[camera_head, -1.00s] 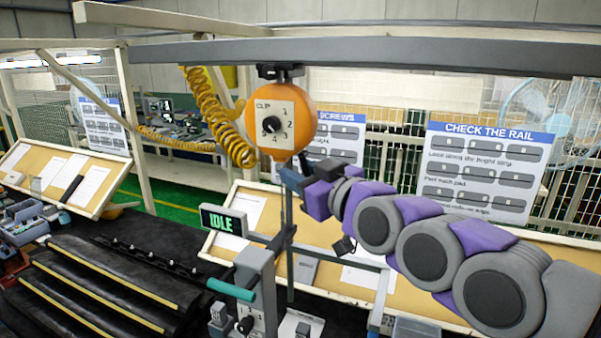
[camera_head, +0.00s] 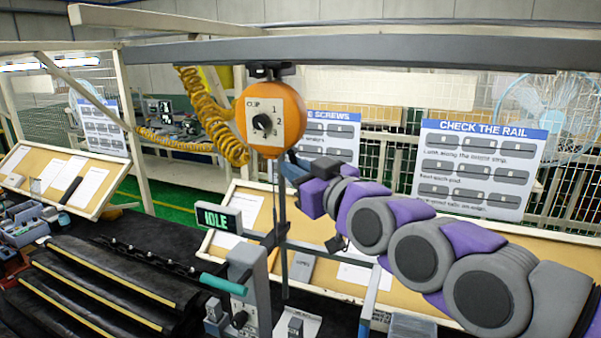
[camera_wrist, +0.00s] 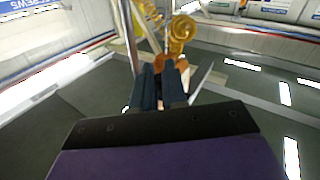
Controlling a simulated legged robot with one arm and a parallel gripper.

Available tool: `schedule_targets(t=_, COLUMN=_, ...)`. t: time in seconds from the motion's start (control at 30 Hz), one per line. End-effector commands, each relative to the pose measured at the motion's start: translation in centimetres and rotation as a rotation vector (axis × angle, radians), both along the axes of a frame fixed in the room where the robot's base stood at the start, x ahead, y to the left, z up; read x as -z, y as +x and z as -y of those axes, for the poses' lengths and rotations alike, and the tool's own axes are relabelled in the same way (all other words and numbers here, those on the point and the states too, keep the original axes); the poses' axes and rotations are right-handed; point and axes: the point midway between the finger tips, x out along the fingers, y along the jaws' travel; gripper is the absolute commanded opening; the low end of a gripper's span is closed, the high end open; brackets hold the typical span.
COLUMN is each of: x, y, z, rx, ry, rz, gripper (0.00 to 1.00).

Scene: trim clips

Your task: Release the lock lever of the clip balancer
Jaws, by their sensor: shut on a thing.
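The clip balancer (camera_head: 289,108) is an orange round housing with a pale dial plate and black knob, hanging from the grey overhead rail. A small dark lever (camera_head: 292,156) shows at its lower right edge. My gripper (camera_head: 293,168), with blue-grey fingers, is at that lever from below right. It is shut on the lever, but the fingers hide most of it. In the wrist view my gripper (camera_wrist: 160,80) has its two fingers close together, pointing at the orange balancer (camera_wrist: 183,62). The grip itself is hidden there.
The overhead rail (camera_head: 400,52) runs above my arm. A yellow coiled hose (camera_head: 205,105) hangs left of the balancer. Below stand a display reading IDLE (camera_head: 218,219) and a grey fixture with a teal handle (camera_head: 225,283). A sloped board (camera_head: 455,270) lies behind my arm.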

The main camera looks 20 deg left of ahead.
Motion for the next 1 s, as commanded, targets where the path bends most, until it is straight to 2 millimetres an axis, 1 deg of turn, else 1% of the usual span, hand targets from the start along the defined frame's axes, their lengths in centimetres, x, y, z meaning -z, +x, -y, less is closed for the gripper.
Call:
schedule_targets(t=0.07, x=0.39, y=0.06, z=-0.16, rx=0.000, ry=0.046, rz=0.003, gripper=0.00)
schedule_targets(t=0.23, x=0.37, y=0.10, z=-0.50, rx=0.001, ry=0.151, rz=0.012, gripper=0.00)
schedule_targets(t=0.57, x=0.05, y=0.15, z=-0.48, rx=0.003, ry=0.174, rz=0.014, gripper=0.00)
schedule_targets(t=0.6, x=0.05, y=0.14, z=-0.49, rx=0.002, ry=0.174, rz=0.014, gripper=0.16)
schedule_targets(t=0.8, x=0.06, y=0.12, z=-0.38, rx=0.002, ry=0.174, rz=0.014, gripper=0.35)
schedule_targets(t=1.0, x=-0.02, y=0.00, z=-0.17, rx=0.002, ry=0.175, rz=0.014, gripper=0.36)
